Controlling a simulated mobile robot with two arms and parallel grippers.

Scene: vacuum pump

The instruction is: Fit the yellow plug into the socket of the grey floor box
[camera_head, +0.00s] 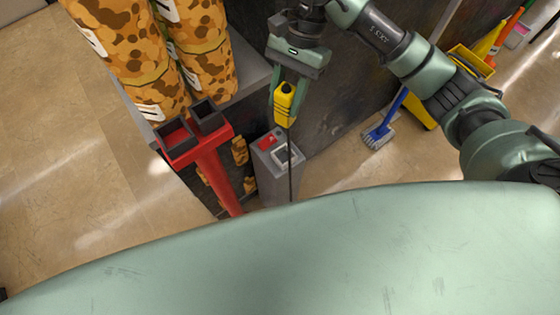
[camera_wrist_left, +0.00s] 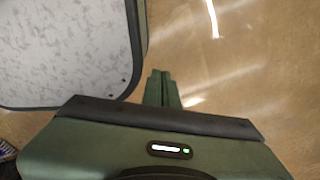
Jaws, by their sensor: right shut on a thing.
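My right gripper (camera_head: 279,97) points down and is shut on the yellow plug (camera_head: 285,104). A dark cable (camera_head: 290,165) hangs from the plug and passes in front of the grey floor box (camera_head: 272,178). The box stands below the plug, against a dark wall. Its top has a red patch (camera_head: 267,140) and a light-framed socket (camera_head: 283,155). The plug is apart from the socket, above it in the picture. My left gripper (camera_wrist_left: 162,76) shows only in the left wrist view, with its fingers together and nothing seen between them.
A red post (camera_head: 213,165) with dark cups stands left of the box. Brown-patterned rolls (camera_head: 130,50) stand behind it. A blue brush (camera_head: 378,136) and a yellow dustpan (camera_head: 418,108) are at right. A speckled pale panel (camera_wrist_left: 65,50) is near my left gripper.

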